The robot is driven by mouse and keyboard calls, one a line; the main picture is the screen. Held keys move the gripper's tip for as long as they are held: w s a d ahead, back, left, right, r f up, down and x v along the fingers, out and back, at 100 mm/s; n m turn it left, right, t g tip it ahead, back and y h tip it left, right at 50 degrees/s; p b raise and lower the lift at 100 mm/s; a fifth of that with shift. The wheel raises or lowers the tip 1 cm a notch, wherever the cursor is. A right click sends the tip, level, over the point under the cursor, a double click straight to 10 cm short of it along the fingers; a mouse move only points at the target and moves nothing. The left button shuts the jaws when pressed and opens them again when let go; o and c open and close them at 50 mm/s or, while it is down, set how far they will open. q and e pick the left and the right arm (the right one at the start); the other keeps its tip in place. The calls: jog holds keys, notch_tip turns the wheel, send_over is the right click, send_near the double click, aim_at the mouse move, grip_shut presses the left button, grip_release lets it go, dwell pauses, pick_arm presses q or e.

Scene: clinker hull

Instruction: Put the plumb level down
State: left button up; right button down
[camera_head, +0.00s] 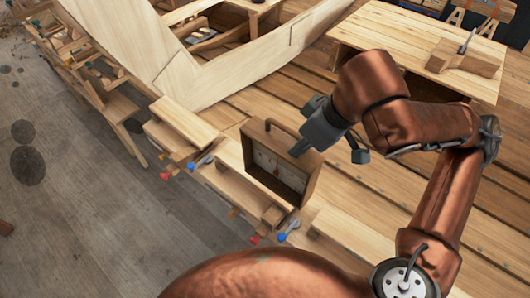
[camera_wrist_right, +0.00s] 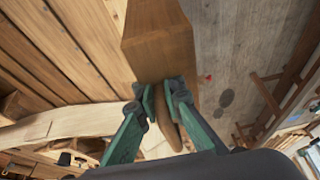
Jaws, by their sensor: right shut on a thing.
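The plumb level (camera_head: 302,203) is a brown wooden box frame with a pale face and a thin pointer inside. It is roughly upright at the middle of the head view, by the edge of the clamped planks. My right gripper (camera_head: 301,152) is at its upper right side. In the right wrist view the level (camera_wrist_right: 160,40) extends away from the camera, and my right gripper (camera_wrist_right: 163,98) is shut on its wooden handle. Whether the level's base touches the wood below is hidden. My left gripper is not in view.
Clamps with blue and red ends (camera_head: 290,230) line the plank edge beside the level. A pale bench (camera_head: 395,55) with a wooden block (camera_head: 466,60) stands at the upper right. The pale hull planking (camera_head: 240,72) rises behind. Grey floor (camera_head: 75,210) is open at left.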

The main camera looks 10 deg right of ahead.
jog(key=w+a+f+p, duration=0.2)
jog(key=w+f+p, duration=0.7)
jog(key=w+f, duration=0.3)
jog(key=shift+w+f, duration=0.25)
jog(key=shift+w, duration=0.15)
jog(key=shift+a+f, duration=0.15)
jog(key=c, duration=2.5)
grip_release()
jog(key=o, duration=0.4)
jog(key=v, duration=1.2)
